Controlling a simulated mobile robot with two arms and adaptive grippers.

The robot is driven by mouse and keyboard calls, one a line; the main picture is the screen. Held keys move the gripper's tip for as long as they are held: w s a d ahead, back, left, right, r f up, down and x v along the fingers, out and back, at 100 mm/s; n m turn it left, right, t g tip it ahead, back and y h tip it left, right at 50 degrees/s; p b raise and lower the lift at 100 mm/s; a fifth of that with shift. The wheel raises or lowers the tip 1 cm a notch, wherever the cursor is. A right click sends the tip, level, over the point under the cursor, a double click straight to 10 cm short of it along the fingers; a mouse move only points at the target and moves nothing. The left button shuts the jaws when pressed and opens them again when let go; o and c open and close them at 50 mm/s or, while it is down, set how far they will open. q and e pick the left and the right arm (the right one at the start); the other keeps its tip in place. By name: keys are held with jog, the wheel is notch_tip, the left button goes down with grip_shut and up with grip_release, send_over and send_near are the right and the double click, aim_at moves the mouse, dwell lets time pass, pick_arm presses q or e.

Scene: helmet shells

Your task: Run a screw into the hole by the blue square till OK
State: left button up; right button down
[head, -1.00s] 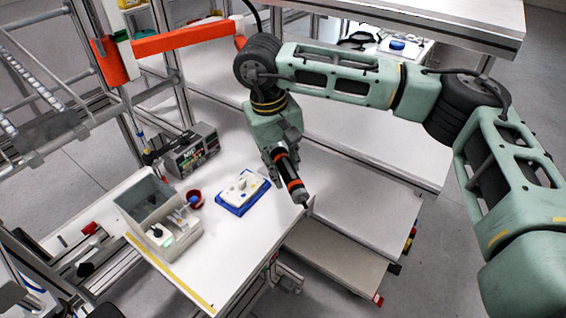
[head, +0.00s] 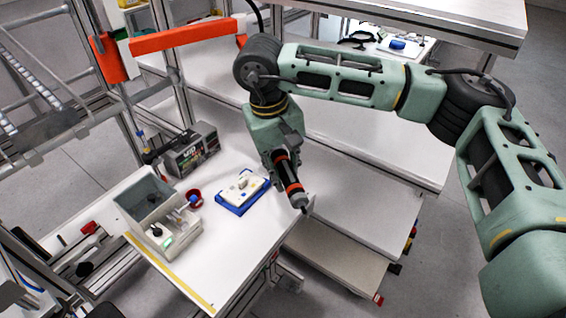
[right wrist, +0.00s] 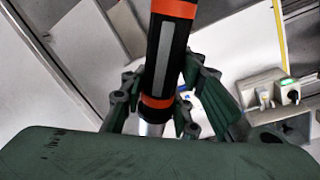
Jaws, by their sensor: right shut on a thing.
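My right gripper (head: 284,160) is shut on a black power screwdriver (head: 289,172) with orange bands. The screwdriver also crosses the right wrist view (right wrist: 165,60), between the green fingers, with its silver nose below them. It is tilted, its tip over the table's right edge in the head view. To its left, a white plate (head: 240,186) with small pieces on top lies on a blue mat (head: 228,207). The tool is apart from the plate. The blue square, the hole and any screw on the bit are too small to tell. My left gripper is not in view.
A control box (head: 192,152) stands behind the plate. A red cup (head: 195,196), a grey bin (head: 135,190) and a switch box with a green light (head: 167,240) stand left. The white table (head: 225,245) is clear in front. Shelves (head: 350,205) lie to the right.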

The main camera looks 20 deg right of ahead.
aim_at(285, 184)
jog(key=shift+s+a+b, duration=0.2)
jog(key=shift+s, duration=0.75)
jog(key=shift+s+a+b, duration=0.2)
jog(key=shift+s+b, duration=0.05)
jog(key=shift+s, duration=0.65)
jog(key=shift+s+a+b, duration=0.2)
jog(key=shift+s, duration=0.75)
jog(key=shift+f+n+b, duration=0.25)
jog(key=shift+n+b, duration=0.75)
jog(key=shift+n, duration=0.1)
jog(key=shift+r+n+t+b, duration=0.1)
jog(key=shift+n+t+b, duration=0.25)
jog(key=shift+n, duration=0.45)
jog(key=shift+r, duration=0.15)
